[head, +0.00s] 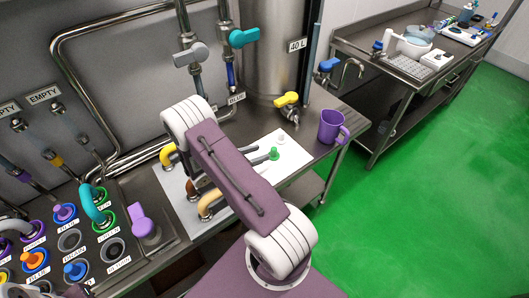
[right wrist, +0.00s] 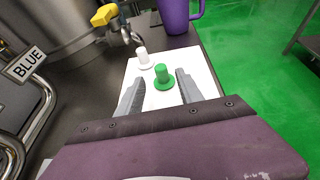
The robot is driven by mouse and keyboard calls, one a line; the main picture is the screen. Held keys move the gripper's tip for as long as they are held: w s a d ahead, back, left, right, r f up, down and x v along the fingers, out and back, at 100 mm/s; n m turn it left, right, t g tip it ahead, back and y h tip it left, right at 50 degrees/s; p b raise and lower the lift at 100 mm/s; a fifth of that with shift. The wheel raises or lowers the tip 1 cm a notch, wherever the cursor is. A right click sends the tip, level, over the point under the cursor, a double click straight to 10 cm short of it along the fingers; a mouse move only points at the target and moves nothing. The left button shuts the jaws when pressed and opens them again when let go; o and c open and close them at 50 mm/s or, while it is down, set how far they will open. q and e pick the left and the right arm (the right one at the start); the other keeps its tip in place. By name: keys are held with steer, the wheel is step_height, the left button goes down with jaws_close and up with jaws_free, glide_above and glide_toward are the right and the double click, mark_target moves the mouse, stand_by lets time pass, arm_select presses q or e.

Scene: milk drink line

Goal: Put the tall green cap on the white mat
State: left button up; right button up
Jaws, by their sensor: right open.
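The tall green cap (head: 273,154) stands upright on the white mat (head: 293,165), near the mat's right end. In the right wrist view the green cap (right wrist: 162,78) is upright on its wide round base, with the white mat (right wrist: 190,62) around it. My right gripper (right wrist: 159,84) is open, with one grey finger on each side of the cap in that view. I see a gap on both sides and cannot tell the exact height of the fingers. In the head view my right arm hides much of the mat.
A white cap (head: 281,139) stands on the mat just behind the green one. A purple jug (head: 331,127) stands to the right, and a tap with a yellow handle (head: 287,99) is behind.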

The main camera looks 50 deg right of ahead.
steer(key=s+a+r+m+g+y, duration=0.1)
steer(key=s+a+m+y, duration=0.25)
steer(key=a, duration=0.25)
steer(key=s+a+r+m+g+y, duration=0.1)
steer(key=s+a+r+m+y, duration=0.15)
steer(key=s+a+m, duration=0.2)
steer(key=w+a+r+m+t+y, duration=0.1)
steer(key=a+r+m+t+y, duration=0.1)
steer(key=a, duration=0.6)
steer(key=a+r+m+t+y, duration=0.1)
steer(key=a+m+t+y, duration=0.2)
steer(key=a+m+y, duration=0.2)
steer(key=a+m, duration=0.1)
steer(key=a, duration=0.2)
steer(key=shift+w+r+m, duration=0.3)
steer(key=shift+w+r, duration=0.05)
